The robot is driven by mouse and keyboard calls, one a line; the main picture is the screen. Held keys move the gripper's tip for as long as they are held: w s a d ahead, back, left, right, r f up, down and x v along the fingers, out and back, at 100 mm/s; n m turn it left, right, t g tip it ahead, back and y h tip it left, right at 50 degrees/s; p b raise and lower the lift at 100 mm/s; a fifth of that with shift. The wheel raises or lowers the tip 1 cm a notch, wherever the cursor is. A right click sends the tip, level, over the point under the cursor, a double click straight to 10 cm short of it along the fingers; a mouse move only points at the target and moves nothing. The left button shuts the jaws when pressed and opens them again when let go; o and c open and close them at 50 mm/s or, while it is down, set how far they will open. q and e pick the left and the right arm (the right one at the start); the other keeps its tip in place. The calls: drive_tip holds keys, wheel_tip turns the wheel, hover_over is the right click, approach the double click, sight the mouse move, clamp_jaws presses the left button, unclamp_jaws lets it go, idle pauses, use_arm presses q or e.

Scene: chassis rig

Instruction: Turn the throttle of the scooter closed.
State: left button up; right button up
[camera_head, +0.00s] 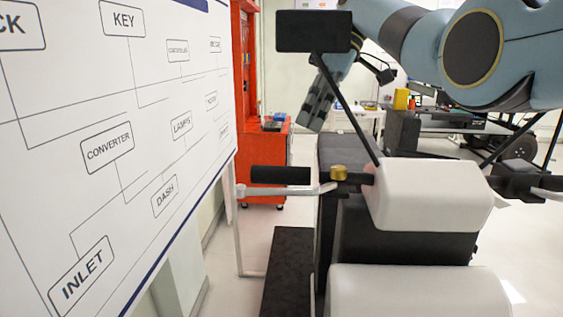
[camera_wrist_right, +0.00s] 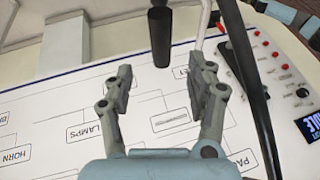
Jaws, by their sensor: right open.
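The scooter's handlebar shows in the head view with a black grip (camera_head: 280,175) on its left end, a silver lever beside it and a brass-coloured part (camera_head: 338,172) further in. I cannot tell for sure that this grip is the throttle. My right gripper (camera_head: 316,108) is above the grip and apart from it, fingers pointing down. In the right wrist view my right gripper (camera_wrist_right: 160,72) is open and empty. A black grip (camera_wrist_right: 159,38) shows beyond its fingertips, roughly in line with the gap. My left gripper is not in view.
A black mirror (camera_head: 314,31) on a thin stem (camera_head: 345,110) rises close to my right gripper. The scooter's white front cover (camera_head: 430,195) is right of the grip. A large labelled board (camera_head: 110,130) stands at the left. A red cabinet (camera_head: 270,160) is behind.

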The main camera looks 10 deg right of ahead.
sight(288, 169)
drive_tip(key=x, duration=0.9)
drive_tip(key=shift+a, duration=0.1)
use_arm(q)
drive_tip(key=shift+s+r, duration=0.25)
use_arm(e)
drive_tip(key=shift+x, duration=0.85)
